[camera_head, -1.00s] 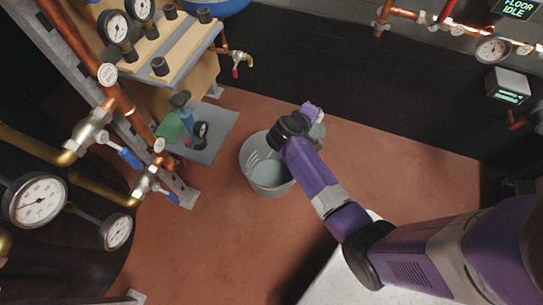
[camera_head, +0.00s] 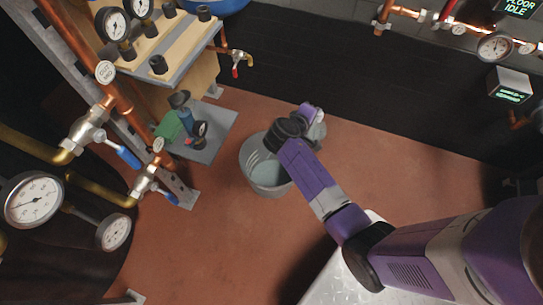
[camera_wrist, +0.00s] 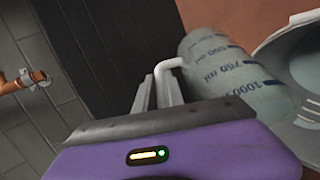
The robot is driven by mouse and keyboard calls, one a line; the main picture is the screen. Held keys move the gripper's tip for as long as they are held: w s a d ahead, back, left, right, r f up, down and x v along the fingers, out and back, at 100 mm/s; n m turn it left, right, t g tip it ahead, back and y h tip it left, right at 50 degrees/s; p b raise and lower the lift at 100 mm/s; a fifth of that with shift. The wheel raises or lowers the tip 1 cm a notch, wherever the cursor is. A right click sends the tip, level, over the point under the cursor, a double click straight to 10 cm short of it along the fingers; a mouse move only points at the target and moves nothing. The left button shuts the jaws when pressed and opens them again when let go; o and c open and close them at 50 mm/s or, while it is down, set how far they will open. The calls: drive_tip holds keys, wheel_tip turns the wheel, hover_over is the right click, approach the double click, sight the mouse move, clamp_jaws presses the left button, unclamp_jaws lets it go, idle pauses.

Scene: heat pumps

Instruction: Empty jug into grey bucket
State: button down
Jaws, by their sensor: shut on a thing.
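The grey bucket (camera_head: 282,188) stands on the floor in the head view. Its inside shows a pale surface; I cannot tell whether that is liquid. The clear jug (camera_wrist: 225,68), with dark volume marks, lies across the upper middle of the wrist view. It looks tilted, its 1000 mark nearest the bucket's rim (camera_wrist: 268,48). My gripper (camera_wrist: 158,92) is shut on the jug's white handle. In the head view my gripper (camera_head: 309,112) is at the bucket's upper right, and the jug (camera_head: 318,131) is mostly hidden. The jug's mouth and contents do not show clearly.
A grey plate (camera_head: 217,130) with a small blue pump and gauge is left of the bucket. Copper pipes with valves and gauges (camera_head: 35,200) line the left side. A dark wall stands behind. Red floor (camera_head: 390,165) is clear right of the bucket.

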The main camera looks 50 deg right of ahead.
drive_tip(key=shift+w+a+r+h+b, duration=0.15)
drive_tip(key=shift+a+h+b, duration=0.3)
drive_tip(key=shift+b, duration=0.5)
drive_tip(key=shift+w+a+r+h+b, duration=0.15)
drive_tip(key=shift+a+h+b, duration=0.25)
drive_tip(key=shift+b, duration=0.5)
idle(2.2)
drive_tip(key=shift+w+a+f+n+h+b, duration=0.1)
drive_tip(key=shift+w+a+n+h+b, duration=0.15)
drive_tip(key=shift+a, duration=0.25)
drive_tip(key=shift+w+a+h+b, duration=0.15)
drive_tip(key=shift+a+h+b, duration=0.05)
drive_tip(key=shift+a+b, duration=0.25)
drive_tip(key=shift+w+a+f+n+h+b, duration=0.15)
drive_tip(key=shift+w+a+h+b, duration=0.1)
drive_tip(key=shift+a, duration=0.3)
idle(1.6)
drive_tip(key=shift+w+a+r, duration=0.1)
drive_tip(key=shift+a+r, duration=0.15)
drive_tip(key=shift+a, duration=0.05)
idle(0.5)
